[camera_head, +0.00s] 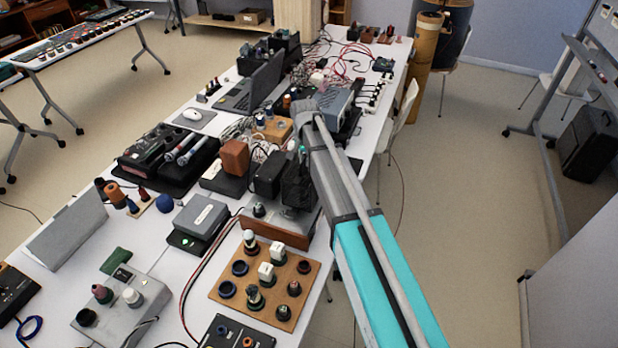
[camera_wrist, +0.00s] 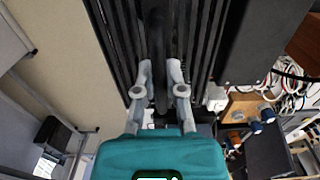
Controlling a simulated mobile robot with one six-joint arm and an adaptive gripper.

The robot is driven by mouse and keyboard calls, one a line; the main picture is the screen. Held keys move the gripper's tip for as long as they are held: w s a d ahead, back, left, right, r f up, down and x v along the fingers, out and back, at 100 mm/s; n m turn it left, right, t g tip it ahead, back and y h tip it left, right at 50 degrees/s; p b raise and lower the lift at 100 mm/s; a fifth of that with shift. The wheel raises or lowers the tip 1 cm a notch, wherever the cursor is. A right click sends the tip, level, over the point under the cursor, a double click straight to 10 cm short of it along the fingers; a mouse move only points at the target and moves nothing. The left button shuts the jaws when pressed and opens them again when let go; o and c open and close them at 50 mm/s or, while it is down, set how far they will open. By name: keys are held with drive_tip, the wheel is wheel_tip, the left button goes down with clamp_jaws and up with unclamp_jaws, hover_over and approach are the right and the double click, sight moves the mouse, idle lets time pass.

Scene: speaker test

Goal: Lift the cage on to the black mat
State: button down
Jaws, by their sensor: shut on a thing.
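The cage (camera_wrist: 195,40) is a black barred thing that fills the top middle of the wrist view. My gripper (camera_wrist: 160,85) has its two grey fingers closed on a dark upright bar or handle of it. In the head view the cage (camera_head: 297,188) is a dark ridged shape left of my arm, near the table's right edge. My arm hides part of it and most of the gripper there. I cannot tell whether its underside touches anything. Several black pads lie on the table, and I cannot tell for sure which is the black mat.
A black box (camera_head: 268,176) stands close left of the cage, with a brown box (camera_head: 235,156) beyond it. A wooden board (camera_head: 232,292) with knobs lies in front. Cables and devices crowd the table behind. The floor (camera_head: 455,200) at right is open.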

drive_tip(key=shift+r, duration=0.15)
idle(0.3)
wheel_tip(320, 180, up, 10)
drive_tip(key=p, duration=1)
idle(0.6)
wheel_tip(320, 180, up, 3)
drive_tip(key=p, duration=0.3)
drive_tip(key=shift+r, duration=0.15)
idle(0.4)
